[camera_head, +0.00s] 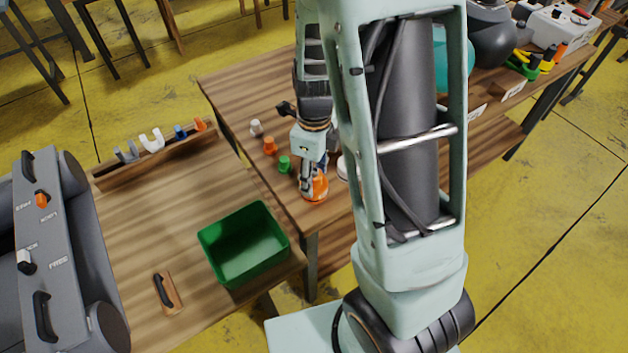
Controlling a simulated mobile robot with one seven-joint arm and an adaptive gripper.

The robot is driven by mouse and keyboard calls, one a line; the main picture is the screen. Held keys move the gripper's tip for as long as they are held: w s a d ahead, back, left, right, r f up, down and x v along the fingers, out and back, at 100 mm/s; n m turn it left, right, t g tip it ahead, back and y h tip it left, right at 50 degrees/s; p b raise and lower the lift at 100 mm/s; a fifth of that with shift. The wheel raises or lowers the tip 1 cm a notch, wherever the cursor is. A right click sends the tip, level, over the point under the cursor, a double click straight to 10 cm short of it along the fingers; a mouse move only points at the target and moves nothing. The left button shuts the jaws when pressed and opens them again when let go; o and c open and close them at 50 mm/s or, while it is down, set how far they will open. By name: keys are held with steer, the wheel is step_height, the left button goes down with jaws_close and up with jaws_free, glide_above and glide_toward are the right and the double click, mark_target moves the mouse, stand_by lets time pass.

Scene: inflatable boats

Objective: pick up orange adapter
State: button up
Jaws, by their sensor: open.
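An orange adapter (320,187) stands near the front edge of the wooden table, and it looks wider at its base. My gripper (308,188) points down right at it, and its fingers hide part of the adapter. The jaws are open. I cannot tell whether the fingers touch the adapter or sit around it. A smaller orange piece (269,146) stands farther back to the left on the same table (240,95), and another orange piece (200,124) sits on a wooden rack.
Green (284,164) and white (256,128) pieces stand left of my gripper. A white round object (342,168) is partly hidden behind my arm. A green bin (243,244) sits on the lower table. The rack (150,157) holds several fittings. Grey boat parts (62,260) stand at left.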

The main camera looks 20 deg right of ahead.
steer(key=shift+c, duration=0.5)
steer(key=c, duration=1.2)
steer(key=shift+r, duration=0.2)
